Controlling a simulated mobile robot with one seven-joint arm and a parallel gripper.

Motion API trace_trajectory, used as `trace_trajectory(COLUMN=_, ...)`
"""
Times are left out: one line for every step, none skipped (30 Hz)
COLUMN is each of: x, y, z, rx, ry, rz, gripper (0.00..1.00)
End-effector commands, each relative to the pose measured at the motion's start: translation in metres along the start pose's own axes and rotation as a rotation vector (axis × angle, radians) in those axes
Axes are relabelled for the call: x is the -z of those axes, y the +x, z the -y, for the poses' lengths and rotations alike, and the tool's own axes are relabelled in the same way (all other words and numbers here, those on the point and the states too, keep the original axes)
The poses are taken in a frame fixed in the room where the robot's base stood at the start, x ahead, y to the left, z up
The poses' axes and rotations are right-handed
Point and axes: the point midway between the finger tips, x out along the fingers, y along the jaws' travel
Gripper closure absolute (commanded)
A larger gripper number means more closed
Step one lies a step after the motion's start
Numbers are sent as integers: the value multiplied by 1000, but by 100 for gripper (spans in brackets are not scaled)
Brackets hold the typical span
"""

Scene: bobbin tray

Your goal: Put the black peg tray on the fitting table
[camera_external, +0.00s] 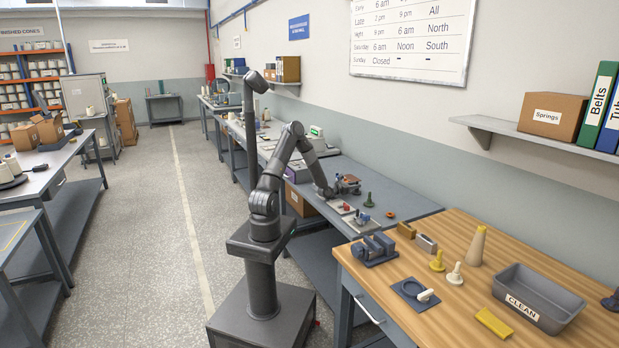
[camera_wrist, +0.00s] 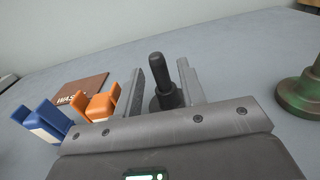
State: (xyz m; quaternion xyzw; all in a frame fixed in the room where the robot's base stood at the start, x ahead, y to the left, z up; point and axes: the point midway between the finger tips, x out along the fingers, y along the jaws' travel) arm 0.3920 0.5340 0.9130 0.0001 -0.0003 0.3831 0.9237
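My gripper (camera_wrist: 161,66) is open in the wrist view, one finger on each side of a black upright peg (camera_wrist: 161,70) with a wider dark foot. Gaps show between peg and fingers. The foot is partly hidden by my gripper, so I cannot tell whether it belongs to a tray. In the external view my gripper (camera_external: 328,192) is low over the grey-blue bench (camera_external: 415,205), and the black peg cannot be made out there. A wood-topped table (camera_external: 460,275) stands to the right. No label shows which table is the fitting table.
Near my gripper are a blue holder (camera_wrist: 40,122), an orange holder (camera_wrist: 98,104), a brown mat (camera_wrist: 88,88) and a green peg (camera_external: 369,200). An orange ring (camera_external: 390,214) lies beyond. The wood top holds a vise (camera_external: 374,249), a grey bin (camera_external: 540,292) and several small parts.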

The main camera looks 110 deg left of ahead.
Motion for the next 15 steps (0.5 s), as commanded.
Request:
trace_trajectory(x=0, y=-8, z=1, rx=2, ry=2, rz=-2, gripper=63)
trace_trajectory(x=0, y=-14, z=1, rx=2, ry=3, rz=-3, gripper=63)
trace_trajectory(x=0, y=-22, z=1, rx=2, ry=2, rz=-2, gripper=63)
trace_trajectory(x=0, y=-28, z=1, rx=2, ry=2, rz=-4, gripper=63)
trace_trajectory(x=-7, y=-25, z=0, rx=2, ry=4, rz=2, gripper=63)
trace_trajectory(x=-14, y=-24, z=0, rx=2, ry=5, rz=3, gripper=63)
trace_trajectory(x=-18, y=-24, z=0, rx=2, ry=4, rz=4, gripper=63)
trace_trajectory(x=-23, y=-24, z=0, rx=1, ry=4, rz=4, gripper=63)
trace_trajectory(x=-28, y=-24, z=1, rx=1, ry=4, rz=3, gripper=63)
trace_trajectory(x=-33, y=-24, z=1, rx=2, ry=4, rz=3, gripper=63)
trace_trajectory(x=-37, y=-24, z=1, rx=1, ry=3, rz=2, gripper=63)
trace_trajectory(x=-42, y=-24, z=1, rx=1, ry=4, rz=3, gripper=63)
trace_trajectory(x=-46, y=-24, z=1, rx=1, ry=4, rz=2, gripper=63)
trace_trajectory(x=-49, y=-24, z=0, rx=1, ry=3, rz=1, gripper=63)
trace_trajectory(x=-53, y=-24, z=0, rx=1, ry=3, rz=2, gripper=63)
